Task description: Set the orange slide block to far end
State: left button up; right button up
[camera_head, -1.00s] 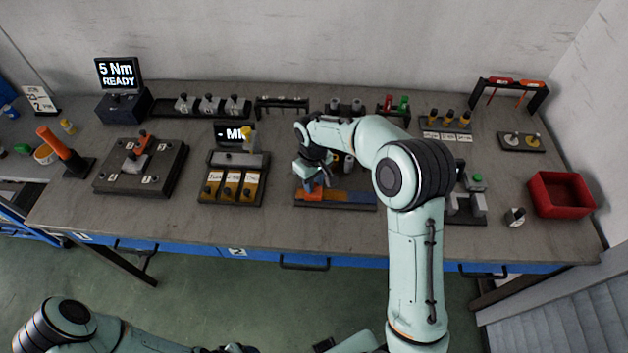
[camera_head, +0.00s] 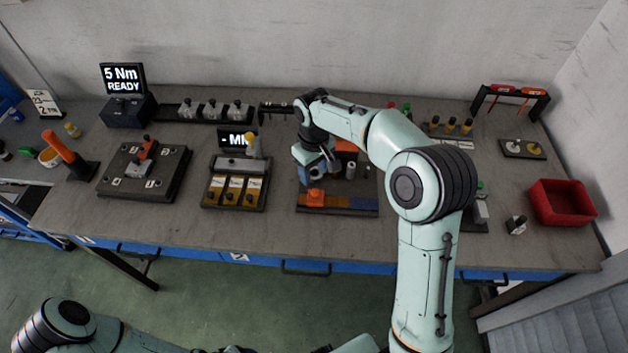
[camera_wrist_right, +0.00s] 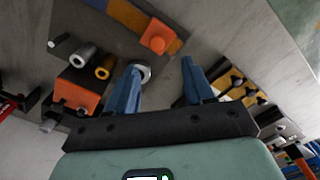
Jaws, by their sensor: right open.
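The orange slide block (camera_head: 315,197) sits at the left end of a low fixture with a blue and tan strip (camera_head: 360,203) near the front of the bench. In the right wrist view the orange block (camera_wrist_right: 157,38) lies beyond the fingertips, apart from them. My right gripper (camera_head: 316,178) is above and just behind the block, pointing down. My left gripper is out of view; only part of my left arm shows at lower left.
Behind the strip, an orange box-shaped part (camera_head: 346,147) and metal cylinders (camera_head: 351,170) stand close to the gripper. A fixture with yellow trays (camera_head: 232,197) is to the left. A red bin (camera_head: 562,202) is at right. Bench in front is clear.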

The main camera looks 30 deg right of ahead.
notch_tip(320, 180, up, 5)
jog(key=shift+r+p, duration=0.2)
jog(key=shift+p, duration=0.1)
dwell(0.4)
